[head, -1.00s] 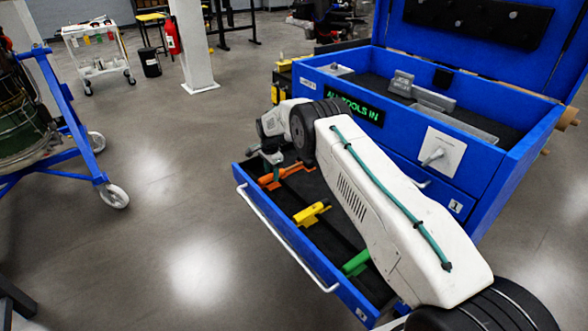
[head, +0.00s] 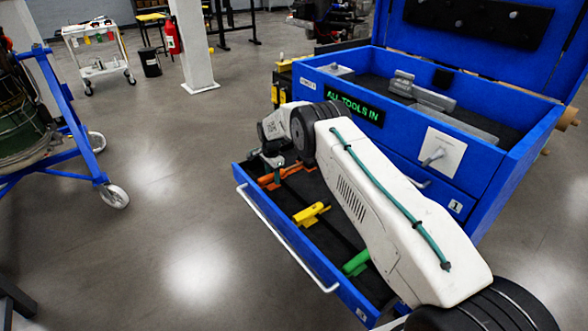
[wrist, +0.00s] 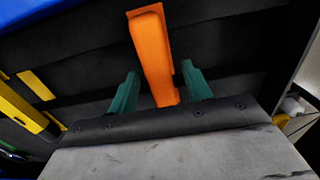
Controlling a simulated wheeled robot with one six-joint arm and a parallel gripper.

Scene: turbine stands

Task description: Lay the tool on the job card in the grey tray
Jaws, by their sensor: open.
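An orange tool (head: 280,176) lies at the far end of the open blue drawer (head: 285,238). A yellow tool (head: 311,214) and a green tool (head: 356,263) lie nearer in the same drawer. My gripper (head: 272,160) is over the orange tool. In the wrist view, the green fingertips of my gripper (wrist: 160,88) are open, one on each side of the orange tool (wrist: 152,50), with gaps beside it. I cannot tell if the fingers are down at its height.
The blue tool chest (head: 480,160) stands behind the drawer, its lid up, with grey items (head: 430,95) in its top compartment. A lit sign (head: 352,107) reads ALL TOOLS IN. A blue wheeled stand (head: 75,130) is at the left. The floor between is clear.

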